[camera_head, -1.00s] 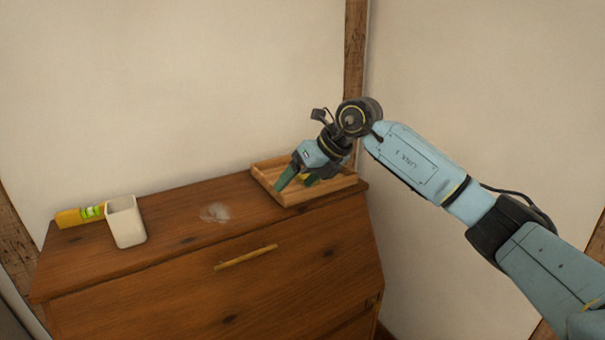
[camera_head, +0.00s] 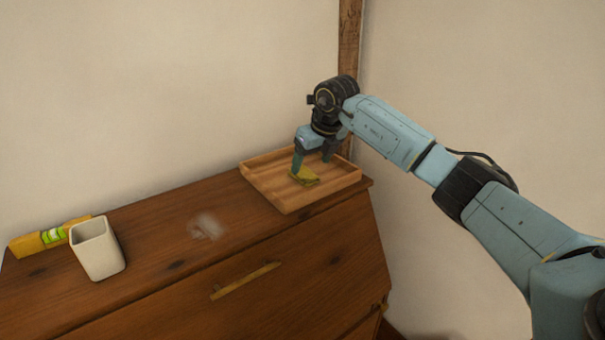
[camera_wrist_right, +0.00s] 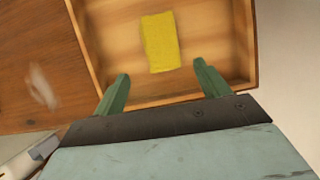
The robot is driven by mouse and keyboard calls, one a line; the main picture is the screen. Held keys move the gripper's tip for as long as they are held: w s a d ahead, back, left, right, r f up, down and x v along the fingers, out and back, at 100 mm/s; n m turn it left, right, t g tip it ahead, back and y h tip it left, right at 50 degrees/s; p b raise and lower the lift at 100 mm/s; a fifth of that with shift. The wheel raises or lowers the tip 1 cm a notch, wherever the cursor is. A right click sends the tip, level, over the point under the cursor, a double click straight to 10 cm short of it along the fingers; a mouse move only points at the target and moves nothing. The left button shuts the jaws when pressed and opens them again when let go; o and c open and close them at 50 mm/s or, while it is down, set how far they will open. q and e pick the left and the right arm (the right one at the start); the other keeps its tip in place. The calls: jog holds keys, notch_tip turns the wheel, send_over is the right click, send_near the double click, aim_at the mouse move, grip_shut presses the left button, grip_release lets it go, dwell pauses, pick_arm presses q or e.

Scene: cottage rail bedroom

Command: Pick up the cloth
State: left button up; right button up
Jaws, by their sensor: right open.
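The cloth (camera_head: 304,177) is a small yellow piece lying in the wooden tray (camera_head: 284,203) on the right end of the dresser. In the right wrist view the cloth (camera_wrist_right: 160,42) lies flat on the tray floor, ahead of the fingertips. My right gripper (camera_head: 313,165) is over the tray, pointing down, with one finger partly in front of the cloth in the head view. In the right wrist view its two green fingers (camera_wrist_right: 162,84) are spread apart with nothing between them. My left gripper is not in view.
A white cup (camera_head: 98,250) and a yellow spirit level (camera_head: 47,238) stand at the left end of the dresser top (camera_head: 160,225). A pale smudge (camera_head: 206,227) marks the wood between cup and tray. Walls stand behind and to the right of the dresser.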

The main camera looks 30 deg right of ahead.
aim_at(308, 173)
jog(key=shift+x, duration=0.75)
jog(key=x, duration=0.3)
jog(key=shift+w+d+f+p, duration=0.2)
jog(key=shift+p, duration=0.2)
jog(key=shift+w+f, duration=0.1)
jog(key=shift+f, duration=0.1)
jog(key=shift+c, duration=0.6)
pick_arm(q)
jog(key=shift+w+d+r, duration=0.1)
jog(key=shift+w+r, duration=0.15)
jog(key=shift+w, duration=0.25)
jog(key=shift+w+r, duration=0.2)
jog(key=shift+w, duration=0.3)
pick_arm(e)
jog(key=c, duration=0.9)
